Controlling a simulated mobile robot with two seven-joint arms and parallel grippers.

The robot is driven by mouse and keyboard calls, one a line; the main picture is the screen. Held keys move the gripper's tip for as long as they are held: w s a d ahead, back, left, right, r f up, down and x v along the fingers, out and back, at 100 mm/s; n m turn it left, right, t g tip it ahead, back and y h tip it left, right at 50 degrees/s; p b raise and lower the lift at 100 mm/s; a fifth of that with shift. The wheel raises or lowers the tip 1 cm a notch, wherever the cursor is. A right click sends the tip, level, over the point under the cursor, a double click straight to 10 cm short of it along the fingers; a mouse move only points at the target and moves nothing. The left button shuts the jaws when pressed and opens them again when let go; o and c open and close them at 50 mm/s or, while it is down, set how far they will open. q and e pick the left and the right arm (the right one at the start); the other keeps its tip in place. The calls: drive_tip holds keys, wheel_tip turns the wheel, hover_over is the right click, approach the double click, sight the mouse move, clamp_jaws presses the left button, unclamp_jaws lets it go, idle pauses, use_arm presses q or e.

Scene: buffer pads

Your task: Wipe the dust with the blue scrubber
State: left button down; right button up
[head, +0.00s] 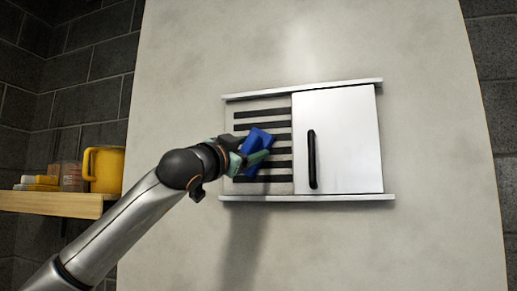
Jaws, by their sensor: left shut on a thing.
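A blue scrubber (257,141) is held in my left gripper (246,154), which is shut on it. The scrubber is in front of the slatted vent (262,115) on the pale wall panel, over the middle slats. I cannot tell whether it touches the slats. The vent has several dark horizontal slots, and its middle part is partly hidden by my gripper and the scrubber. No dust can be made out clearly at this size. My right gripper is not in view.
A white sliding door (345,140) with a black vertical handle (311,158) covers the right side, between an upper and a lower rail (330,197). A wooden shelf (50,203) at the left holds a yellow mug (105,170) and other small items.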

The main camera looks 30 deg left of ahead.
use_arm(q)
drive_tip(key=shift+s+d+b, duration=0.2)
drive_tip(key=shift+s+b, duration=0.15)
drive_tip(key=shift+s, duration=0.6)
drive_tip(key=shift+s+d+b, duration=0.2)
drive_tip(key=shift+s+b, duration=0.1)
drive_tip(key=shift+s, duration=0.6)
drive_tip(key=shift+s+d, duration=0.15)
drive_tip(key=shift+s, duration=0.4)
drive_tip(key=shift+s+d, duration=0.15)
drive_tip(key=shift+s, duration=0.4)
drive_tip(key=shift+s, duration=0.1)
drive_tip(key=s, duration=0.1)
drive_tip(key=s+b, duration=0.1)
drive_tip(key=shift+s+d, duration=0.3)
drive_tip(key=shift+s, duration=0.05)
drive_tip(key=shift+r, duration=0.1)
drive_tip(key=w, duration=0.3)
drive_tip(key=w+a+p, duration=0.1)
drive_tip(key=w, duration=0.2)
drive_tip(key=w+a+p, duration=0.1)
drive_tip(key=w, duration=0.1)
drive_tip(key=shift+w, duration=0.4)
